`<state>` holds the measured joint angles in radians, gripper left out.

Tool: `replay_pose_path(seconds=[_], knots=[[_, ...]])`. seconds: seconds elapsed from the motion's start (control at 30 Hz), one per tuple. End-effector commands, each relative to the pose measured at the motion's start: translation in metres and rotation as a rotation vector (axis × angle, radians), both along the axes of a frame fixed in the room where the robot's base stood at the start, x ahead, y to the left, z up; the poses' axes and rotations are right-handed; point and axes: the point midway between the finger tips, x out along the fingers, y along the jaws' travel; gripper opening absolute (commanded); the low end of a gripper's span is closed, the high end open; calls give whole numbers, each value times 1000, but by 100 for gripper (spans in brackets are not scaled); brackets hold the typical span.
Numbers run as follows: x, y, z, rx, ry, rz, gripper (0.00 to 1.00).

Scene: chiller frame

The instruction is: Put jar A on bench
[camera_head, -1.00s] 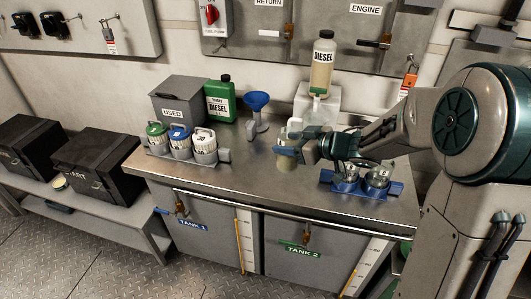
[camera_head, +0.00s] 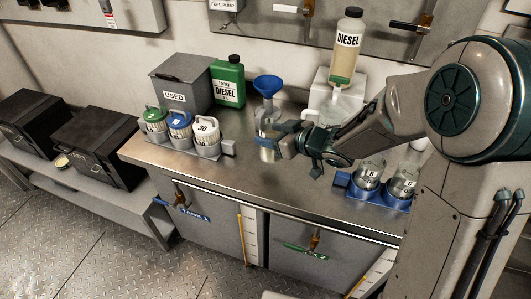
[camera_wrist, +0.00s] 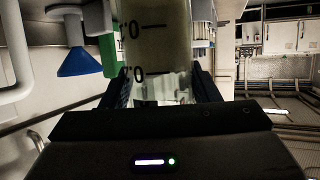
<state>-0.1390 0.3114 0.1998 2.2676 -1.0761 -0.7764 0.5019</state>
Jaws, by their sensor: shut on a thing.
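My gripper (camera_head: 287,144) is shut on a clear glass jar (camera_head: 268,153) over the middle of the steel bench (camera_head: 225,172). I cannot read a letter on this jar. In the wrist view the jar (camera_wrist: 150,45) fills the space between the fingers, with dark graduation marks and a pale patch low on its side. In the head view my fingers hide part of it, and I cannot tell whether its base touches the bench. Two other glass jars (camera_head: 368,173) stand in a blue rack (camera_head: 343,180) at the bench's right.
A blue funnel (camera_head: 267,85) stands just behind the held jar. A green diesel can (camera_head: 228,82), a grey USED box (camera_head: 175,97) and a rack of lidded canisters (camera_head: 207,131) are to the left. A diesel bottle (camera_head: 346,48) is on a white stand behind. Bare bench lies in front.

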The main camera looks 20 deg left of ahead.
Motion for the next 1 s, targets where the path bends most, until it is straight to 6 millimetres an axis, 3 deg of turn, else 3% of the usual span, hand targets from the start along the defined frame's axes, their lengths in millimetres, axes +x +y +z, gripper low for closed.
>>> replay_pose_path(seconds=[0.13,0.47,0.9,0.93,1.0], knots=[[-8,16,-10,1,-2,4,22],[-10,19,-48,1,1,3,22],[-10,19,-55,1,-2,3,22],[-10,18,-55,1,-1,4,61],[-10,18,-54,1,-1,4,77]])
